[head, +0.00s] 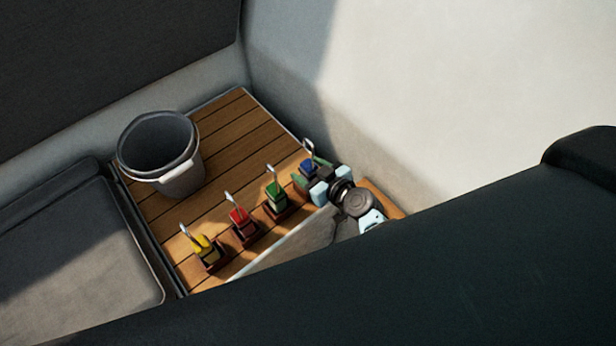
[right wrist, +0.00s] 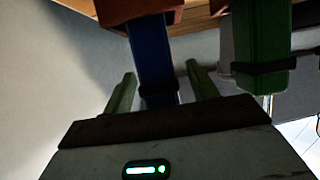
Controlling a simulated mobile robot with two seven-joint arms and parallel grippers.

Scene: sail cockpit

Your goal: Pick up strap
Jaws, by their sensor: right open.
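Several straps with metal hooks stand in a row in brown holders along the deck's edge: yellow (head: 206,247), red (head: 239,219), green (head: 275,196) and blue (head: 309,165). My right gripper (head: 307,180) is at the blue strap, at the far right end of the row. In the right wrist view the blue strap (right wrist: 153,60) hangs between my two green fingers (right wrist: 160,75). The fingers are apart, with gaps visible beside the strap. The green strap (right wrist: 259,45) is to the right, outside the fingers. My left gripper is not in view.
A grey bucket (head: 158,145) with a pale handle stands on the slatted wooden deck (head: 235,125). A grey cushion (head: 75,250) lies at the left. Pale walls rise behind and to the right of the deck. A large dark surface covers the lower right of the head view.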

